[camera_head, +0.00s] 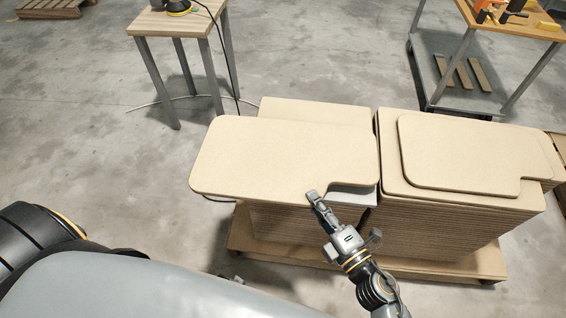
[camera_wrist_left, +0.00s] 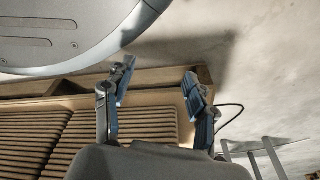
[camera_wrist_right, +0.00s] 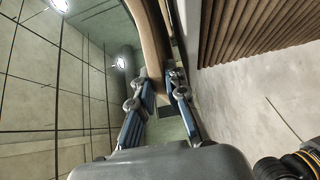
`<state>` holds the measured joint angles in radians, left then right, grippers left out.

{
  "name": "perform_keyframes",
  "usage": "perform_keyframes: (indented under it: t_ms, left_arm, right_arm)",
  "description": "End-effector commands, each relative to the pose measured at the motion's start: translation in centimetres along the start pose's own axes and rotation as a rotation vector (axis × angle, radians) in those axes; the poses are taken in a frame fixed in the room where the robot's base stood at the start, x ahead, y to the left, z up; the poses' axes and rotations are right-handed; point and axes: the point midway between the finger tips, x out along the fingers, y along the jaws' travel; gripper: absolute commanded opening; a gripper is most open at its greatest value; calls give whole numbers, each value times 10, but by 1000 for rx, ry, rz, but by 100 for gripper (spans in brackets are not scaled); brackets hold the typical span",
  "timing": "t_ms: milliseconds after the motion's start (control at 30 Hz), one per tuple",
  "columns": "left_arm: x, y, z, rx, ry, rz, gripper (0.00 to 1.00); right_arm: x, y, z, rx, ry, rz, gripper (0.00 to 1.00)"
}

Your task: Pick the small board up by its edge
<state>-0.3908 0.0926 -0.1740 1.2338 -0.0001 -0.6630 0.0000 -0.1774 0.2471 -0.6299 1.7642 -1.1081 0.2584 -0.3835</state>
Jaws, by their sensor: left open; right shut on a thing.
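A small tan board (camera_head: 285,155) with rounded corners and a notch at its lower right lies over the left stack in the head view. It reaches past the stack on the left. My right gripper (camera_head: 314,196) is shut on its near edge, beside the notch. In the right wrist view my right gripper (camera_wrist_right: 164,82) has its fingers at the board's edge, and the board (camera_wrist_right: 150,40) shows as a curved brown strip. My left gripper (camera_wrist_left: 155,82) is open and empty in the left wrist view, apart from the stacked boards.
The left stack (camera_head: 290,222) and the right stack (camera_head: 430,232) stand side by side on a wooden pallet (camera_head: 400,266). A similar notched board (camera_head: 460,150) lies on the right stack. A small table (camera_head: 170,22) and a cart (camera_head: 470,75) stand behind. Grey floor at left is free.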

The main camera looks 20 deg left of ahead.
Motion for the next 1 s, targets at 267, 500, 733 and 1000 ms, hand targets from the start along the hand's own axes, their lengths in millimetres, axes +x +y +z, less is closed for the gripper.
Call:
perform_keyframes:
  t_ms: [267, 500, 733, 1000]
  left_arm:
    - [4, 2, 8, 1, 1, 4, 57]
    - [8, 10, 8, -2, 9, 13, 57]
    - [12, 10, 11, 0, 18, 14, 57]
    - [14, 11, 16, 1, 21, 14, 57]
  right_arm:
    - [1, 8, 0, -1, 2, 7, 0]
    - [1, 11, 0, 0, 2, 7, 0]
    - [1, 14, 0, 0, 2, 7, 0]
    - [1, 18, 0, 0, 2, 7, 0]
